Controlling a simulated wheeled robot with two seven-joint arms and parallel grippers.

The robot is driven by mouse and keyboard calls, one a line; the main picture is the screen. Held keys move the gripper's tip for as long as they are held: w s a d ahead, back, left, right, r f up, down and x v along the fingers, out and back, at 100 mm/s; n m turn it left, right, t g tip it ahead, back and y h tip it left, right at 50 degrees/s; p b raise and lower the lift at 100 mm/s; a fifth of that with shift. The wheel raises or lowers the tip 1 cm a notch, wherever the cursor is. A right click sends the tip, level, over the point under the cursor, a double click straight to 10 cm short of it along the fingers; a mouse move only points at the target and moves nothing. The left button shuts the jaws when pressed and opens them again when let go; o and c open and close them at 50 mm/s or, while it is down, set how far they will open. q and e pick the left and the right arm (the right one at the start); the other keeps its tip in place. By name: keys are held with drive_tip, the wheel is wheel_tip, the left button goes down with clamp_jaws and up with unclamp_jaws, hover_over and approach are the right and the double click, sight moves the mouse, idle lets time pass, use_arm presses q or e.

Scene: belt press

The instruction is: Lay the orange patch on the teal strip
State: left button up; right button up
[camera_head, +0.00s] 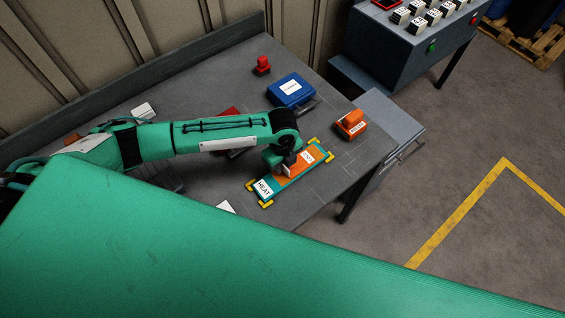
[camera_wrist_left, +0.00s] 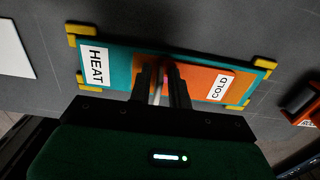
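The teal strip (camera_head: 262,194) lies on the grey table between yellow corner brackets, its HEAT label at the near left end; it also shows in the left wrist view (camera_wrist_left: 120,75). The orange patch (camera_head: 310,162), labelled COLD, is over the strip's other part, roughly in line with it; it also shows in the left wrist view (camera_wrist_left: 200,78). I cannot tell whether it rests flat on the strip. My left gripper (camera_head: 287,171) is above the patch, its fingers (camera_wrist_left: 160,85) close together on a narrow pale piece at the patch. My right gripper is not in view.
An orange block (camera_head: 352,124) stands right of the strip near the table edge. A blue case (camera_head: 291,90), a red object (camera_head: 262,65) and white cards (camera_head: 143,110) are on the table. A grey cabinet with controls (camera_head: 420,45) stands behind. A large green surface fills the foreground.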

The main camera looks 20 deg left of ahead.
use_arm(q)
drive_tip(key=shift+o, duration=0.9)
drive_tip(key=shift+r, duration=0.2)
wheel_tip(320, 180, up, 14)
drive_tip(key=b, duration=0.3)
drive_tip(key=shift+f+b, duration=0.25)
drive_tip(key=shift+b, duration=0.1)
